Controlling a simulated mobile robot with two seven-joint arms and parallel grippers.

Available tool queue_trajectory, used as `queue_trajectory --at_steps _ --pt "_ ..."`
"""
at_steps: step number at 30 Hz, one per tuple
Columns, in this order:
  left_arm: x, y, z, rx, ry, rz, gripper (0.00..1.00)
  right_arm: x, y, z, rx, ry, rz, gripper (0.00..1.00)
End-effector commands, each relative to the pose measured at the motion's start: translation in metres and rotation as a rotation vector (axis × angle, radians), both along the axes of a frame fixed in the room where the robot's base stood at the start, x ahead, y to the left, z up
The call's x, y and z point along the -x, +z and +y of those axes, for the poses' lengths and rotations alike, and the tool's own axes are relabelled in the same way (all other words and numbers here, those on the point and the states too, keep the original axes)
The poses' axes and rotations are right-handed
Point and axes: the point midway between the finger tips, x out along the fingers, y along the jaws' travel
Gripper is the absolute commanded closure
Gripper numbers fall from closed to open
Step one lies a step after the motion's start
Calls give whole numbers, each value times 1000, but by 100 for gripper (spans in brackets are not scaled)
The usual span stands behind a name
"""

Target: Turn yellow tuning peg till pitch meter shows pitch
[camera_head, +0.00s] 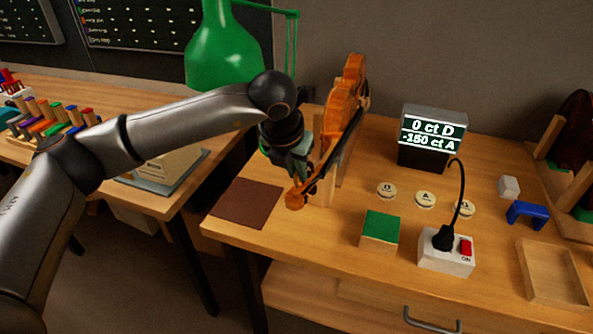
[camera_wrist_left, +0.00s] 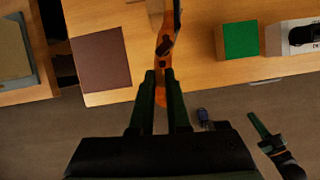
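The violin (camera_head: 345,100) stands upright on its holder, scroll (camera_head: 296,199) toward the bench's front edge. My left gripper (camera_head: 301,168) is at its peg end. In the left wrist view the two dark green fingers (camera_wrist_left: 164,78) are a narrow gap apart, with the orange scroll (camera_wrist_left: 160,96) showing between them. I see nothing clearly pinched. The yellow tuning peg cannot be made out; fingers and pegbox hide that spot. The pitch meter (camera_head: 430,155) reads 0 ct D and -150 ct A. A dark green and black piece (camera_wrist_left: 278,148) may be my right gripper.
A brown mat (camera_head: 246,203) lies left of the violin. A green-topped block (camera_head: 380,229), a switch box with a cable (camera_head: 445,262), round labelled discs (camera_head: 425,199) and a blue bracket (camera_head: 526,213) stand to the right. A green lamp (camera_head: 222,50) hangs close behind my left arm.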

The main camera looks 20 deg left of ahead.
Motion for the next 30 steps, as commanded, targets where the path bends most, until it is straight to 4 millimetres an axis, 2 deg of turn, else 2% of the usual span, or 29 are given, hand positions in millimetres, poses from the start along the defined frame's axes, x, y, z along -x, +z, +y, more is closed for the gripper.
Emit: queue_trajectory --at_steps 1,7,17,20,30 --pt "0 1 0 1 1 -2 79 0 0 0 0 0 0 100" --pt "0 0 0 0 0 0 57 0 0 0 0 0 0 100" --pt "2 4 0 0 -1 -1 57 0 -1 0 0 0 0 100" --pt "6 15 1 2 -1 -2 57 0 -4 0 0 0 0 100" --pt "33 83 4 1 -1 -5 57 0 -15 0 0 0 0 100"
